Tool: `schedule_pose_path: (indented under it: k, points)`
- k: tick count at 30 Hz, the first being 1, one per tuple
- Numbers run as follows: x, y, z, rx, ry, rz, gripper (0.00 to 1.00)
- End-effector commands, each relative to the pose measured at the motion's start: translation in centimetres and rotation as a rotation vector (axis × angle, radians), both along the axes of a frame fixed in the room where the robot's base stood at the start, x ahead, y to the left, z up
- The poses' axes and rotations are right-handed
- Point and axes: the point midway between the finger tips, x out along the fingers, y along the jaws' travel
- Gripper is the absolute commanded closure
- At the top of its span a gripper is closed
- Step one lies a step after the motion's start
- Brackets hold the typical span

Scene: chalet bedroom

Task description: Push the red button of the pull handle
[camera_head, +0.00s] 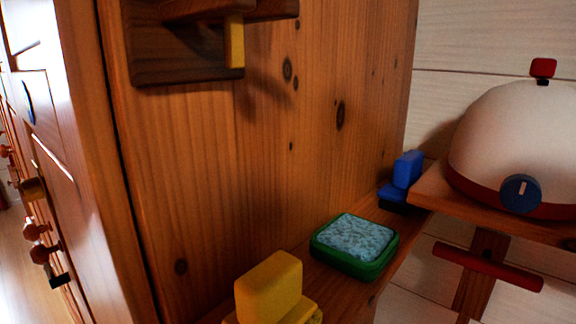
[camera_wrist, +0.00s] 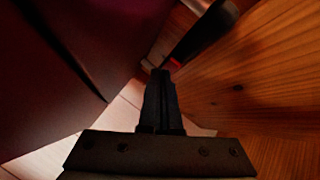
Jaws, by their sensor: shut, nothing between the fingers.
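My gripper (camera_wrist: 160,75) shows in the wrist view with its black fingers shut together and nothing between them. A dark elongated piece (camera_wrist: 205,35), which looks like the pull handle, slants down from the top toward the fingertips. A small red patch (camera_wrist: 175,62), possibly the red button, shows at its lower end, just beyond and right of the fingertips. I cannot tell whether the fingers touch it. My gripper does not show in the head view, and I cannot make out the pull handle there for certain.
In the head view, a dark wooden bracket (camera_head: 185,60) is on the wooden panel (camera_head: 270,150). Below are a yellow block (camera_head: 268,287), a green-rimmed tray (camera_head: 350,267) and a blue block (camera_head: 407,168). A white dome (camera_head: 515,140) stands right. The wrist view shows a dark surface (camera_wrist: 50,85) at left.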

Motion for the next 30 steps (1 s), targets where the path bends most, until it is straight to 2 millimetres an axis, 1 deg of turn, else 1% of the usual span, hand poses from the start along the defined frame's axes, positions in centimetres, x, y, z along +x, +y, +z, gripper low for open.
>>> schedule_pose_path:
  k: [15, 19, 25, 30]
  points:
    - [0.0, 0.0, -0.5, 0.0, 0.0, 0.0, 1.0]
    - [0.0, 0.0, -0.1, 0.0, 0.0, 0.0, 1.0]
    - [0.0, 0.0, 1.0, 0.001, 0.0, 0.001, 1.0]
    - [0.0, 0.0, 1.1, 0.0, 0.0, 0.0, 1.0]
